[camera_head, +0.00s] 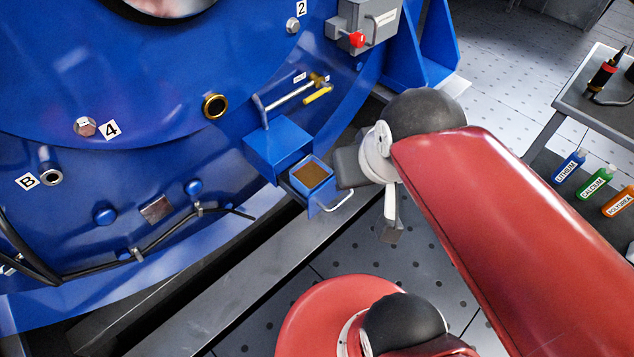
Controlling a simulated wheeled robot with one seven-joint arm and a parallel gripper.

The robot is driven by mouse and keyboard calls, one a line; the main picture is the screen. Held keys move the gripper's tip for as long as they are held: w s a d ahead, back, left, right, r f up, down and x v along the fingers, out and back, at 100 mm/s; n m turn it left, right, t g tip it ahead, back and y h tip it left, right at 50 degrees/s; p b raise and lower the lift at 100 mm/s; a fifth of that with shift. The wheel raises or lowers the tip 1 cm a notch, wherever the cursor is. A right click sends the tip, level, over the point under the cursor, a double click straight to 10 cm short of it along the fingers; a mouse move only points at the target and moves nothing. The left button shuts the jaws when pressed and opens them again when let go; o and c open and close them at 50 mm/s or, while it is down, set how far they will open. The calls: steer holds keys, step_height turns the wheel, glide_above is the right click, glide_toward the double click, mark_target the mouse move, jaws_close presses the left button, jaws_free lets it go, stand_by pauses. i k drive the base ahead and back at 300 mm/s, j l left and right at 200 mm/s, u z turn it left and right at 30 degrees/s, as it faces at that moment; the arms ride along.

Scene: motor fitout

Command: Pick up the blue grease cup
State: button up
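A blue, square, open-topped cup (326,192) filled with brown stuff is in the head view, at the front of a blue housing (276,145) on the big blue machine. I take it for the grease cup; it looks like a small drawer pulled out of the housing. A pale handle (338,204) sticks out from its near right side. My gripper (368,202) is just right of the cup. Its two dark fingers are apart, one close to the cup's right edge and one lower right. Nothing shows between them. I cannot tell whether the upper finger touches the cup.
The blue motor housing (160,190) fills the left. A brass valve with a yellow lever (318,95) sits above the cup. A grey rail (235,293) runs below it. At right, a grey cart (585,112) holds blue, green and orange labelled bottles (596,182) on its lower shelf.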

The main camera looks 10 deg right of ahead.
mark_target(306, 177)
steer(key=l+u, duration=0.25)
steer(key=l, duration=0.7)
steer(key=l+u, duration=0.3)
steer(key=l, duration=0.7)
